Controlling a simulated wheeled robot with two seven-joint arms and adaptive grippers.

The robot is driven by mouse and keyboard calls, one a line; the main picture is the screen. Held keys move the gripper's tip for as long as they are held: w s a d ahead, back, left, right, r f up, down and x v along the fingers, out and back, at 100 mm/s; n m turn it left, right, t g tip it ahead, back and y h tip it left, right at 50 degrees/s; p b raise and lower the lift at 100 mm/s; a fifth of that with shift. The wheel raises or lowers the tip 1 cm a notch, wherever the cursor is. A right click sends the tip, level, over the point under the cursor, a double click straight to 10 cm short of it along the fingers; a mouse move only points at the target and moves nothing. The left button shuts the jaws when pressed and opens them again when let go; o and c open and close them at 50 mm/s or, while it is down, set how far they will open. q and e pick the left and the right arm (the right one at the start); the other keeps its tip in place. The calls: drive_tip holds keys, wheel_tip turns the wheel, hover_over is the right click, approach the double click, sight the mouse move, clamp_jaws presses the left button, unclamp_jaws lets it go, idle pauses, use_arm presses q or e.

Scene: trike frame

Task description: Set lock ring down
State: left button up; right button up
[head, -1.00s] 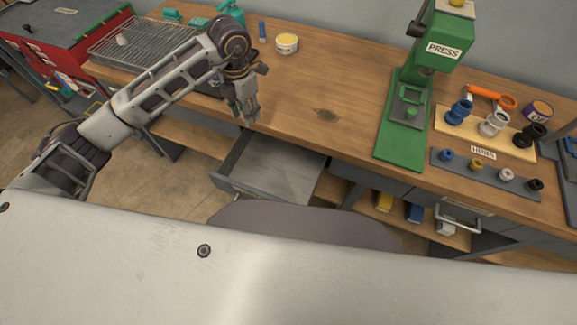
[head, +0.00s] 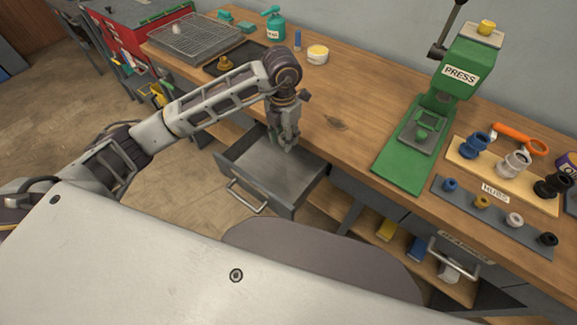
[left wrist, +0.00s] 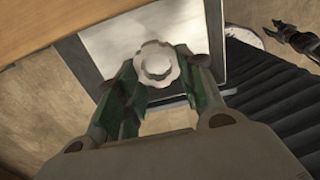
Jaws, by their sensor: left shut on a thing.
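The lock ring (left wrist: 156,64) is a pale, scalloped ring with a round raised middle, seen in the left wrist view. My left gripper (head: 288,146) is shut on it, with its green-padded fingers (left wrist: 160,85) on either side. The gripper points down at the bench's front edge, over the open grey drawer (head: 250,196). The drawer's bare floor lies behind the ring in the left wrist view; the gap between them is hard to judge. In the head view the ring is too small to tell. What looks like my right gripper (left wrist: 283,28) shows small at the upper right of the wrist view.
On the bench, the green press (head: 410,150) stands right of the drawer, with the hub board (head: 505,185) beyond it. The wooden top between drawer and press is clear.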

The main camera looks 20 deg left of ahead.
use_arm(q)
hover_over(287, 173)
drive_tip(key=s, duration=0.1)
wheel_tip(287, 173, down, 9)
drive_tip(key=f, duration=0.5)
drive_tip(key=shift+s+a, duration=0.1)
drive_tip(key=shift+a, duration=0.1)
drive_tip(key=shift+w+d, duration=0.1)
drive_tip(key=shift+w, duration=0.3)
use_arm(e)
drive_tip(key=shift+s+a, duration=0.15)
drive_tip(key=shift+a, duration=0.55)
use_arm(q)
drive_tip(key=shift+w, duration=0.1)
use_arm(e)
drive_tip(key=shift+d, duration=0.1)
